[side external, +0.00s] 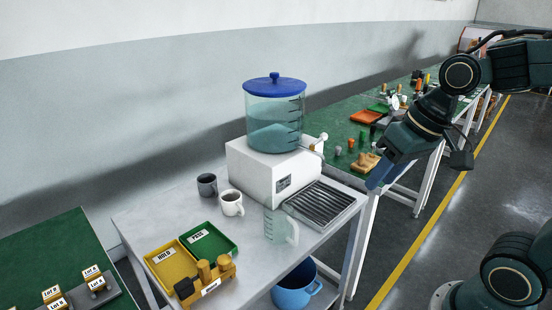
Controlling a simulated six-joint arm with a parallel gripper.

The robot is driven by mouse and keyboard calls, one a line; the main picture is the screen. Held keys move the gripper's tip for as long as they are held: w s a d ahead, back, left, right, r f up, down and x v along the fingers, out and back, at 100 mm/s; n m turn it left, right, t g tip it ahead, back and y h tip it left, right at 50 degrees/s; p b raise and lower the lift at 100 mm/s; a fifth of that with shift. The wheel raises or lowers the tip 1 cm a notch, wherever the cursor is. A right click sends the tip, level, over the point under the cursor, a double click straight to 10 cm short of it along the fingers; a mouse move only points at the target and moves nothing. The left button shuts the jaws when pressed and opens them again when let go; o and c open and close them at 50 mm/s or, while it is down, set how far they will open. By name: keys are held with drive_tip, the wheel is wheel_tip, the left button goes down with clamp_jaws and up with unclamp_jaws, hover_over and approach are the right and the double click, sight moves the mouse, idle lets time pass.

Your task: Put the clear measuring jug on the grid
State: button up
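The clear measuring jug (279,228) stands upright on the pale table, beside the front left of the grid, with its handle to the right. The grid (319,203) is a dark slatted tray top in front of the white machine, and nothing stands on it. My gripper (377,181) hangs in the air to the right of the grid, off the table's right edge and apart from the jug. Its blue fingers point down and to the left. They overlap in this view, so I cannot tell their opening.
The white machine (263,176) carries a large clear tank (273,112) with a blue lid. A grey mug (207,185) and a white mug (232,203) stand left. Yellow (172,265) and green (209,242) trays and a wooden holder (206,278) lie in front. A blue bucket (295,290) sits below.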

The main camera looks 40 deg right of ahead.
drive_tip(key=w+d+f+m+g+y, duration=0.1)
drive_tip(key=w+f+m+g+y, duration=0.1)
drive_tip(key=w+f+m, duration=0.4)
drive_tip(key=m+t+y, duration=0.3)
drive_tip(key=m+y, duration=0.7)
drive_tip(key=m, duration=0.4)
approach(283, 226)
drive_tip(key=s+d, duration=0.2)
drive_tip(key=s, duration=0.3)
drive_tip(key=shift+r, duration=0.15)
drive_tip(key=shift+x, duration=4.35)
drive_tip(key=shift+f, duration=0.2)
drive_tip(key=shift+x, duration=2.55)
drive_tip(key=shift+s+f, duration=0.15)
